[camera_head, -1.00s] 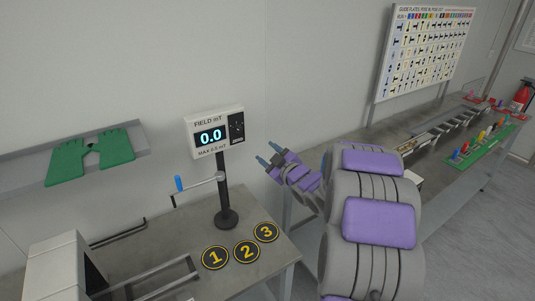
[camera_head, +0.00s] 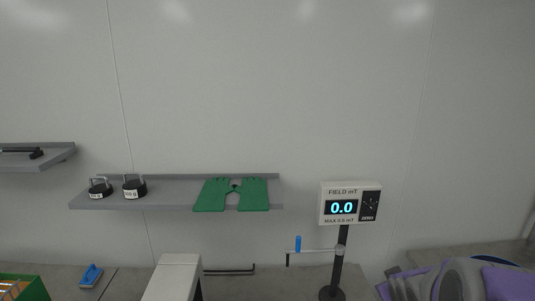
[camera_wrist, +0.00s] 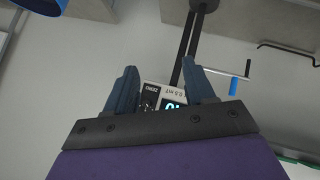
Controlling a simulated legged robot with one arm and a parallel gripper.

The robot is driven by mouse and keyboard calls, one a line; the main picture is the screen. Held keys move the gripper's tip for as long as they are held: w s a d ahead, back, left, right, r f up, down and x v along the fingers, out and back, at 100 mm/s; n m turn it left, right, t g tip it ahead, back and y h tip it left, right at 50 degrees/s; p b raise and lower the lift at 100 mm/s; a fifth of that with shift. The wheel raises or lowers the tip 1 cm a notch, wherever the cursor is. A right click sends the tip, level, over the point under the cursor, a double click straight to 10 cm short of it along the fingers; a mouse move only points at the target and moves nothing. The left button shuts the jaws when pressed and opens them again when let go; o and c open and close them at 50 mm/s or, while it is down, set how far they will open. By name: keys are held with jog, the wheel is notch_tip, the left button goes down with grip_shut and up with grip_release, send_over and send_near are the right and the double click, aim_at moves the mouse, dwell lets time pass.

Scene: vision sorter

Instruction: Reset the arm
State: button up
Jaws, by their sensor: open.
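My gripper (camera_wrist: 162,93) shows in the wrist view with its two blue-grey fingers spread apart and nothing between them. Beyond the fingers, the field meter (camera_wrist: 172,96) appears upside down, partly hidden by the gripper's base. In the head view my purple and grey arm fills the bottom right corner, and the fingertips cannot be made out there. The field meter (camera_head: 350,203) stands on a black post left of my arm and reads 0.0.
A grey wall shelf (camera_head: 165,204) holds green gloves (camera_head: 231,194) and two labelled weights (camera_head: 134,187). A blue-handled item (camera_head: 91,275) lies on the bench at left. The wall above is bare.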

jog(key=s+a+m+g+y, duration=0.1)
jog(key=s+a+g, duration=0.2)
jog(key=s, duration=0.8)
jog(key=s+a+m+g+y, duration=0.1)
jog(key=s+a+g, duration=0.3)
jog(key=s+a, duration=0.4)
jog(key=s+a+g+y, duration=0.1)
jog(key=s+a+g, duration=0.2)
jog(key=s, duration=1.1)
jog(key=a, duration=0.3)
jog(key=shift+s+f+m, duration=0.15)
jog(key=shift+f+m, duration=0.1)
jog(key=shift+m, duration=0.15)
